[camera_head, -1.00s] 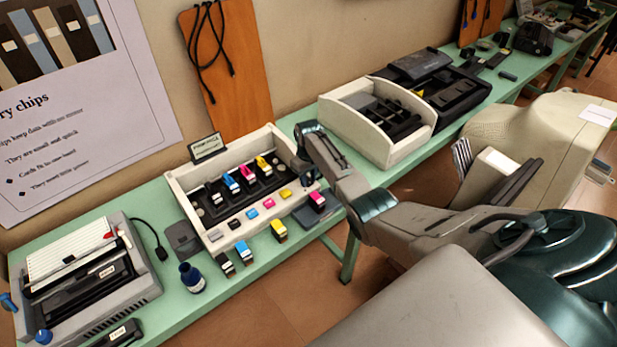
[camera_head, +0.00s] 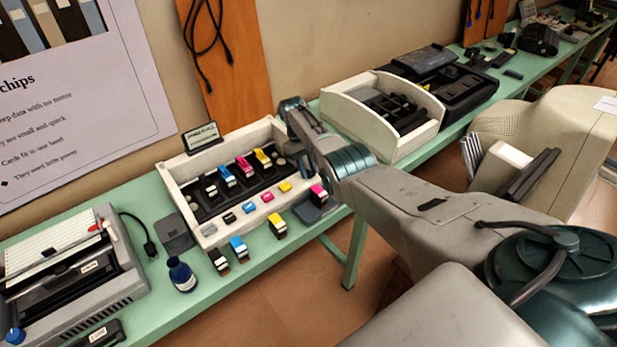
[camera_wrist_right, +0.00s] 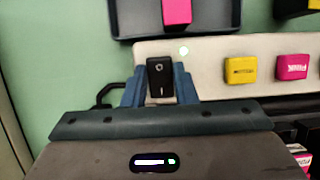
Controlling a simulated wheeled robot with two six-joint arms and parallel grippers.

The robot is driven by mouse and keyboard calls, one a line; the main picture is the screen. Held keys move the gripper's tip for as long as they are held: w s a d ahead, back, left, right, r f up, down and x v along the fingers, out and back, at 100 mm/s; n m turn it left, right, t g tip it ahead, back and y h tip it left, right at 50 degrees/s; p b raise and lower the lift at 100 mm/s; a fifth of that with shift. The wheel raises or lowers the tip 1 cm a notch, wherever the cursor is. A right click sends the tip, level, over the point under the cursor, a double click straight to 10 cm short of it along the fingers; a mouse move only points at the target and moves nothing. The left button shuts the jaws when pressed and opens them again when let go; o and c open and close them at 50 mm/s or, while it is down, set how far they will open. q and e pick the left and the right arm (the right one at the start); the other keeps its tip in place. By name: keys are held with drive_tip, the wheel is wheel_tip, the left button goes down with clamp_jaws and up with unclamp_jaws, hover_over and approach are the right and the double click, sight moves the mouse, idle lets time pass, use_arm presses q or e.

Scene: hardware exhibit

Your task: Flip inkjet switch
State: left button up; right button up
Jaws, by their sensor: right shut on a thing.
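The inkjet exhibit is a cream tray (camera_head: 172,187) on the green bench, with black, blue, pink and yellow cartridges in a dark holder. My right arm reaches to the tray's right end, where its wrist (camera_head: 293,108) hides the spot behind it. In the right wrist view, a small black rocker switch (camera_wrist_right: 160,88) with white marks sits at the tray's edge. My right gripper (camera_wrist_right: 160,76) has its blue-grey fingers on both sides of the switch, shut on it. In the head view the switch and fingertips are hidden. My left gripper is not in view.
Loose cartridges stand along the bench front, including a yellow one (camera_head: 278,228). A blue bottle (camera_head: 182,274) and a binding machine (camera_head: 70,270) are at left. A second cream tray (camera_head: 345,122) stands close right of my arm. A beige monitor-like case (camera_head: 555,135) is at right.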

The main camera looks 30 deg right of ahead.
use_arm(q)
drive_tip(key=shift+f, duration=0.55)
use_arm(e)
drive_tip(key=o, duration=1)
drive_tip(key=shift+w, duration=0.1)
use_arm(q)
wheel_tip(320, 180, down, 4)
drive_tip(key=b, duration=0.4)
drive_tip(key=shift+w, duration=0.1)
use_arm(e)
drive_tip(key=v, duration=1)
drive_tip(key=shift+w+r, duration=0.25)
drive_tip(key=shift+r, duration=0.05)
drive_tip(key=shift+r, duration=0.1)
